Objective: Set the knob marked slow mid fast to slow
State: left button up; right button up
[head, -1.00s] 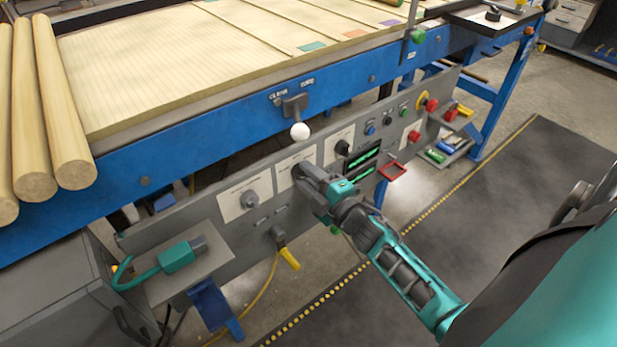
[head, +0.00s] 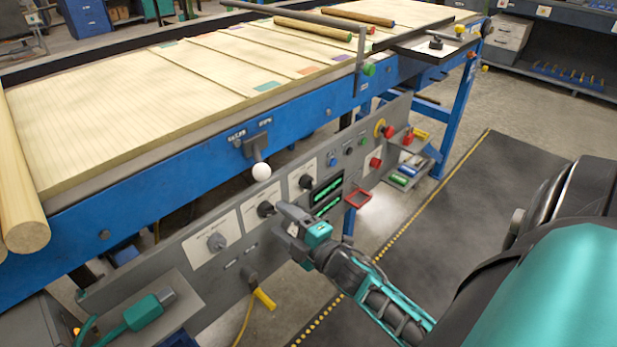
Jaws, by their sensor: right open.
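The grey control panel (head: 200,275) on the side of the blue table has three dark or grey knobs on white label plates. They are a left knob (head: 216,242), a middle knob (head: 265,209) and a right knob (head: 306,181). The label print is too small to read, so I cannot tell which is marked slow mid fast. My right gripper (head: 279,217) is open, with its fingertips close in front of the middle knob. I cannot tell whether they touch it.
A lever with a white ball (head: 261,171) sticks out above the middle plate. A green display (head: 328,190), a red-framed piece (head: 358,198) and a red button (head: 389,131) lie to the right.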

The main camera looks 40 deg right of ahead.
jog(key=s, duration=0.9)
jog(key=shift+s+d, duration=0.35)
jog(key=shift+s, duration=0.05)
